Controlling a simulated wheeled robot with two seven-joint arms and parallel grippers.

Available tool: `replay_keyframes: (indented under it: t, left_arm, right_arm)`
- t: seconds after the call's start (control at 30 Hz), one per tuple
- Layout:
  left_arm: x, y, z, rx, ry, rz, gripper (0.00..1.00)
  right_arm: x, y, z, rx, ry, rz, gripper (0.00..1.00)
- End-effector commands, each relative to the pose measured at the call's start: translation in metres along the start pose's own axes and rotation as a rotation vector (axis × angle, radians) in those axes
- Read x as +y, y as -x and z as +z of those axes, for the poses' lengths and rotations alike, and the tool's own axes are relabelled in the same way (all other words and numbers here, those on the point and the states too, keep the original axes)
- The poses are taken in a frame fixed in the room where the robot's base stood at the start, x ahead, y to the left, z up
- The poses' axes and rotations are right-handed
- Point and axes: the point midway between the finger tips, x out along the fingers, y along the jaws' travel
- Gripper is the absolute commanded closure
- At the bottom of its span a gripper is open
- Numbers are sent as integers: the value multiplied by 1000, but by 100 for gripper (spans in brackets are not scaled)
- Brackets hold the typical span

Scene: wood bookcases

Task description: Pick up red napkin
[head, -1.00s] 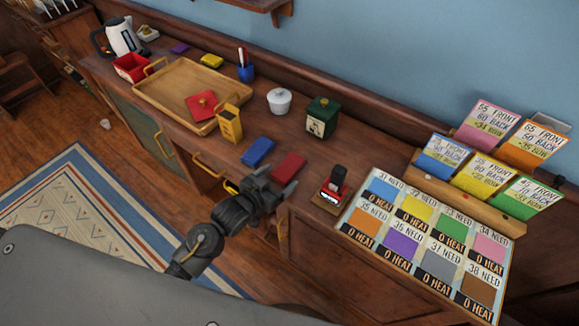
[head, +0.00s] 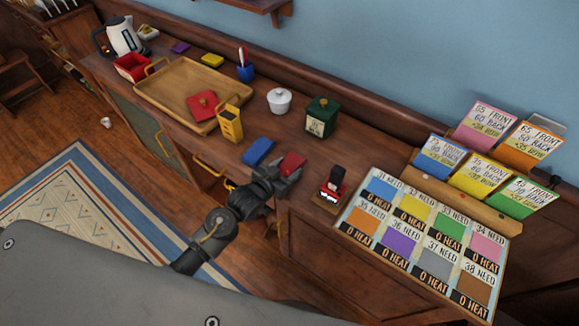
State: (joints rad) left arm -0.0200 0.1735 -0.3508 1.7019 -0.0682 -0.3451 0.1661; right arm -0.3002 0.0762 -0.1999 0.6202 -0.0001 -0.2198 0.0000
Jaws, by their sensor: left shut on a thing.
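The red napkin (head: 292,162) is a small folded dark-red cloth near the front edge of the wooden counter. My left gripper (head: 283,174) is shut on it, with the fingers at its near side. Part of the napkin is hidden by the gripper. I cannot tell whether it is lifted off the counter. My right gripper is not in view.
A blue folded cloth (head: 258,151) lies just left of the gripper. A yellow box (head: 230,124), a green canister (head: 321,117) and a white lidded pot (head: 279,101) stand behind. A black-and-red stamp (head: 333,185) stands to the right. A wooden tray (head: 180,82) is further left.

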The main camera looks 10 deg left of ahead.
Motion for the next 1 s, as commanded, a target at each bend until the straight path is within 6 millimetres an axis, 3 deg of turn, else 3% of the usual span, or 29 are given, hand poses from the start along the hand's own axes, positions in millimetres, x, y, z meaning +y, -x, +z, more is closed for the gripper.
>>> replay_keyframes:
  t: [0.37,0.53,0.8,1.0]
  left_arm:
    - [0,2,-6,3,0,0,68]
    - [0,9,-29,7,-2,1,68]
    - [-4,78,-73,4,-4,1,68]
    - [-8,129,-76,-1,-4,2,68]
  right_arm:
    - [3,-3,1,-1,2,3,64]
    - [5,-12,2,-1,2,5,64]
    - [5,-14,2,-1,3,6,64]
    - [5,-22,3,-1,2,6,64]
